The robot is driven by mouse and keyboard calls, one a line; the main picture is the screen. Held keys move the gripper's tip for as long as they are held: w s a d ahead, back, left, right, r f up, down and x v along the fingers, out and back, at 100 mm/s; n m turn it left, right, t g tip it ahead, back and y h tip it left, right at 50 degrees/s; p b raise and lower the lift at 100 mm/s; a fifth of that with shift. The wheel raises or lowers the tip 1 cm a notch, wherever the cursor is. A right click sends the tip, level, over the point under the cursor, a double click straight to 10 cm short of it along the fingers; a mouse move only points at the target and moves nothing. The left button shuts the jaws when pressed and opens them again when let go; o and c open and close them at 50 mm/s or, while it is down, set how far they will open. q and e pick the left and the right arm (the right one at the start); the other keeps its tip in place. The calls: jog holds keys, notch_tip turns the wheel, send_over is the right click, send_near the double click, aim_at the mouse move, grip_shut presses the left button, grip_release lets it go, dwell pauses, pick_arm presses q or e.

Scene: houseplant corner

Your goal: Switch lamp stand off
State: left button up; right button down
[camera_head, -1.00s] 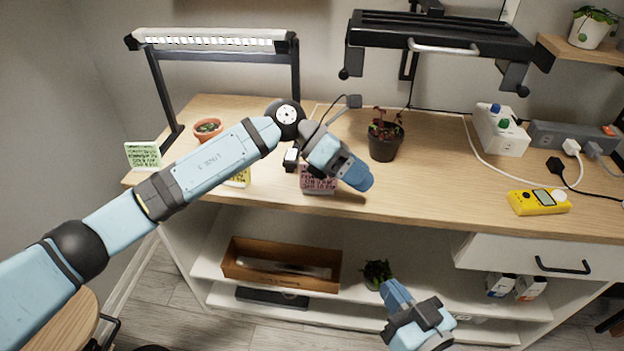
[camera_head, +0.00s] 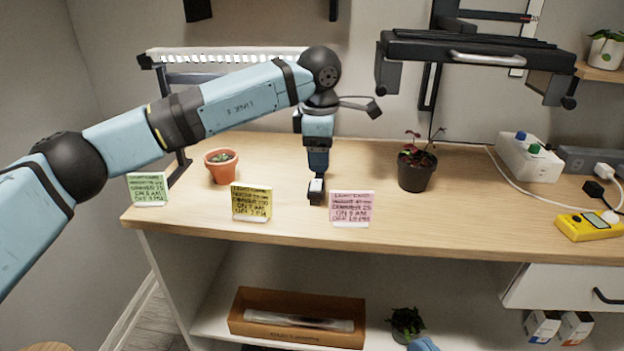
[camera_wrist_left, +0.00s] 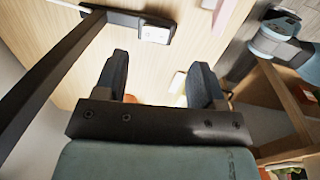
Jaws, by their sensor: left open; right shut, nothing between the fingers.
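The lamp stand has a bright white light bar (camera_head: 235,54) that looks lit, on a dark frame at the left of the bench. Its right foot carries a small white switch plate (camera_head: 316,185); in the left wrist view this plate (camera_wrist_left: 154,34) sits on the black foot. My left gripper (camera_head: 317,170) points down just above and behind the foot. In the left wrist view its two fingers (camera_wrist_left: 160,72) are apart with nothing between them, short of the plate. My arm hides the right leg. Only a blue tip of my right gripper (camera_head: 423,344) shows at the bottom edge.
Green, yellow (camera_head: 251,203) and pink (camera_head: 351,207) cards stand along the front edge. A terracotta pot (camera_head: 221,167) is left of my left gripper, a dark potted plant (camera_head: 416,168) right of it. A second, black lamp fixture (camera_head: 475,52) hangs at the right.

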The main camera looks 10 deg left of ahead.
aim_at(319, 185)
pick_arm(q)
jog(key=shift+w+a+r, duration=0.1)
jog(key=shift+w+a, duration=0.1)
jog(key=f+b, duration=0.1)
jog(key=f, duration=0.3)
jog(key=f+b, duration=0.1)
jog(key=f, duration=0.2)
jog(key=shift+w+f+b, duration=0.1)
jog(key=shift+w+b, duration=0.2)
jog(key=shift+w, duration=0.1)
pick_arm(e)
jog(key=f, duration=0.1)
jog(key=f+g, duration=0.1)
jog(key=f, duration=0.1)
jog(key=shift+a+f+g, duration=0.2)
jog(key=shift+f+g, duration=0.1)
